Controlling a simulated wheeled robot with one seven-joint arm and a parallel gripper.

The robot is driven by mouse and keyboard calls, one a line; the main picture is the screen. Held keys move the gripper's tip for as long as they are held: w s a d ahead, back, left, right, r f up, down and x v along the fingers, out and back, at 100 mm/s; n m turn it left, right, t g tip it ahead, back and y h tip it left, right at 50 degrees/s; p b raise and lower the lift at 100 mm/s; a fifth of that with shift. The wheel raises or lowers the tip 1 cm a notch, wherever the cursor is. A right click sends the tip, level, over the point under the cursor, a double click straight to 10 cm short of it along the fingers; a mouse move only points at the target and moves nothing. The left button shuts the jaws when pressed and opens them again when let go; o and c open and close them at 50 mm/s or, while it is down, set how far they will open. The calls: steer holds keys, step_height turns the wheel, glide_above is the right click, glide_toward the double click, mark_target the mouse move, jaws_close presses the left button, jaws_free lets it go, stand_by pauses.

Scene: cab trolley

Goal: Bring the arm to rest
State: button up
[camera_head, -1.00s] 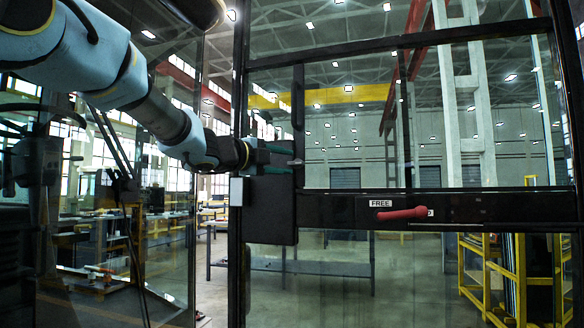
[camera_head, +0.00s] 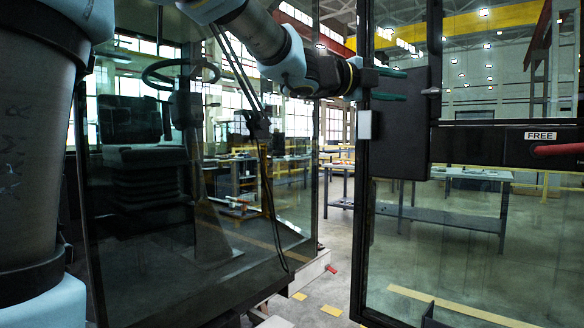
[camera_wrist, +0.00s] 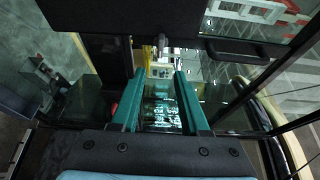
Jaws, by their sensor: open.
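My gripper (camera_head: 404,85) is at the upper right of the head view, at the end of my outstretched arm. Its two green fingers are apart, beside a black box (camera_head: 408,140) on the door frame. In the wrist view my gripper (camera_wrist: 159,76) has nothing between its fingers. A small metal knob (camera_wrist: 162,42) lies just beyond the fingertips, apart from them. The same knob shows in the head view (camera_head: 431,91) at the box's right edge.
A dark-framed glass door (camera_head: 470,250) stands close by my gripper, with a red handle (camera_head: 558,149) beside a FREE label. At left is a glazed cab with a steering wheel (camera_head: 180,73) and a seat (camera_head: 140,160). Behind stands a workbench (camera_head: 460,218).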

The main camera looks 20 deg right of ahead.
steer(key=w+a+f+n+t+y, duration=0.6)
steer(key=w+a+f+n+t, duration=0.2)
steer(key=w+a+f+n, duration=0.6)
steer(key=w+a+f+n+y+p, duration=0.1)
steer(key=w+a+f+n+y, duration=0.15)
steer(key=a+f, duration=0.3)
steer(key=w+a+f+n+y, duration=0.2)
steer(key=a+f+n+y, duration=0.2)
steer(key=a, duration=0.3)
steer(key=s+a+f+n+g+y, duration=0.1)
steer(key=s+a+f+n+y, duration=0.15)
steer(key=a+f, duration=0.4)
steer(key=s+a+f+n+g+y, duration=0.1)
steer(key=s+a+f+n, duration=0.3)
steer(key=a, duration=0.3)
steer(key=s+a+f+n+g+y, duration=0.1)
steer(key=s+a+f+n+g, duration=0.2)
steer(key=s+a+f, duration=0.1)
steer(key=s+a+f+n+g+p, duration=0.1)
steer(key=s+a+f+n+g, duration=0.2)
steer(key=s, duration=0.6)
step_height(320, 180, down, 3)
steer(key=shift+a+r+n+y, duration=0.1)
steer(key=shift+a+n+y, duration=0.3)
steer(key=shift+a+n, duration=0.15)
steer(key=shift+o, duration=0.4)
